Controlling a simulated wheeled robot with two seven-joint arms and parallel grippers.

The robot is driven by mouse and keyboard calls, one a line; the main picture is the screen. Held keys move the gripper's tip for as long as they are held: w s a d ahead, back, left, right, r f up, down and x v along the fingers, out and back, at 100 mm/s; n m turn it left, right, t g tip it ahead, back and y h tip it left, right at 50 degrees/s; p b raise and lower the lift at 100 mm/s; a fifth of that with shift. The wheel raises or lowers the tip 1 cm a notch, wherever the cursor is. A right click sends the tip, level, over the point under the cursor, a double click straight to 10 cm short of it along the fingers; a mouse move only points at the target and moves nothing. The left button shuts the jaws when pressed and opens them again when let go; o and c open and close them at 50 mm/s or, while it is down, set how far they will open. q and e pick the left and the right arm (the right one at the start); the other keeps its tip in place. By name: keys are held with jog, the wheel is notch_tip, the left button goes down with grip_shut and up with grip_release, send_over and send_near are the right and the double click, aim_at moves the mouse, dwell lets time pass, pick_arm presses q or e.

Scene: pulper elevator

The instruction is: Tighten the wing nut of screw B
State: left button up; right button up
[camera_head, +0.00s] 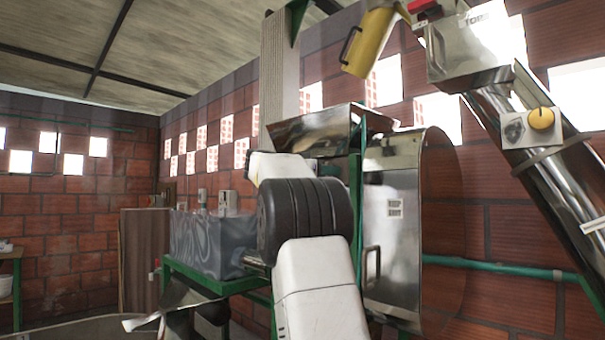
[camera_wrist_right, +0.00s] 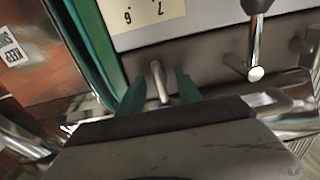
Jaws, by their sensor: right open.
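My right gripper (camera_wrist_right: 158,92) shows in the right wrist view with its two green fingers apart. A short metal pin (camera_wrist_right: 160,82) stands between and just beyond the fingertips, in front of a dark face; I cannot tell whether the fingers touch it. No wings or screw label can be made out, so I cannot tell whether this pin belongs to screw B. In the head view my right arm reaches up toward the machine and the gripper's fingers cannot be made out. My left gripper is not in view.
A pale scale plate with numbers (camera_wrist_right: 150,18) and a metal lever (camera_wrist_right: 255,48) are close to my right gripper. The head view shows the steel pulper housing (camera_head: 390,235), its hopper (camera_head: 320,130), a grey motor-like block (camera_head: 200,245) and a slanted elevator tube (camera_head: 545,185).

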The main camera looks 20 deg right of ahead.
jog(key=v, duration=0.7)
jog(key=shift+f, duration=0.1)
jog(key=s+f+n+y, duration=0.3)
jog(key=s+f+y, duration=0.2)
jog(key=f, duration=0.4)
jog(key=s+f+n+y, duration=0.3)
jog(key=s+f+y, duration=0.15)
jog(key=f, duration=0.55)
jog(key=s+a+f+n+y, duration=0.4)
jog(key=s+a+f, duration=0.5)
jog(key=s+a, duration=0.1)
jog(key=s+a+f+n+y, duration=0.4)
jog(key=s+a+f+y, duration=0.1)
jog(key=s+a+f, duration=0.4)
jog(key=s+a, duration=0.2)
jog(key=s, duration=0.2)
jog(key=shift+g, duration=0.3)
